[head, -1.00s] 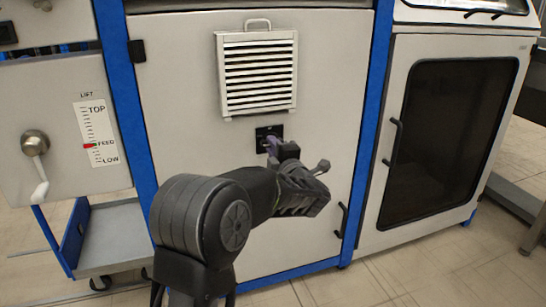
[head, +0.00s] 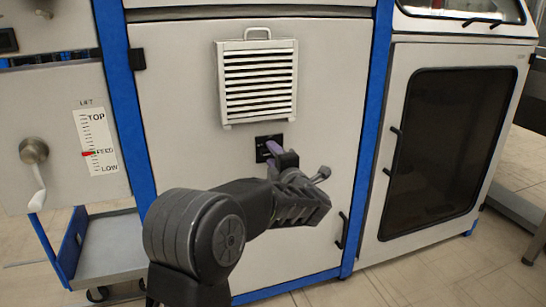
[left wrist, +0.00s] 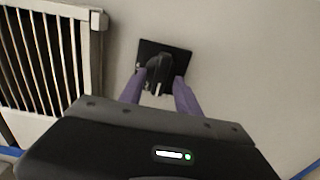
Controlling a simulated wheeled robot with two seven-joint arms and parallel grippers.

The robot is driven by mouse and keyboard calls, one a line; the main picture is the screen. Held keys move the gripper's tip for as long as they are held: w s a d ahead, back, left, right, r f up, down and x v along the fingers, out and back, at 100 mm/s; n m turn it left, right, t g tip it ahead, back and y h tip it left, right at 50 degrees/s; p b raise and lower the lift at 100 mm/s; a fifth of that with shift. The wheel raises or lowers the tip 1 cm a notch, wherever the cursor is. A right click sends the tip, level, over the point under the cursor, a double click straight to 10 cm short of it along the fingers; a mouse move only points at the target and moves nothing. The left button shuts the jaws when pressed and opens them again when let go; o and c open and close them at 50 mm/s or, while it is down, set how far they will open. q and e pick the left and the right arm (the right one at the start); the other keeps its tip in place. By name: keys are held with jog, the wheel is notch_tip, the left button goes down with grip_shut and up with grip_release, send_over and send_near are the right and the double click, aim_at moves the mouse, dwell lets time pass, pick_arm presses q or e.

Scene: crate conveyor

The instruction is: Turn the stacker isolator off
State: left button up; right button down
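The stacker isolator is a black switch plate (head: 262,142) on the grey cabinet door, below the louvred vent. In the left wrist view its black rotary handle (left wrist: 158,72) stands out from the dark square plate (left wrist: 180,58). My left gripper (head: 277,152) is at the switch in the head view and covers part of it. Its two purple fingers (left wrist: 159,84) lie on either side of the handle in the left wrist view, with a gap between them. They look apart from the handle, though exact contact is hard to tell. My right gripper is in neither view.
The louvred vent (head: 257,80) juts out just above the switch. A door handle (head: 342,230) sits lower right. The lift lever (head: 37,175) and its scale are at left, above a low trolley (head: 110,250). A dark-windowed cabinet (head: 450,150) stands at right.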

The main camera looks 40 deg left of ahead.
pick_arm(q)
jog(key=shift+d, duration=0.1)
jog(key=p+v, duration=0.2)
jog(key=v, duration=0.5)
jog(key=shift+s+d, duration=0.25)
jog(key=shift+d, duration=0.05)
dwell(0.6)
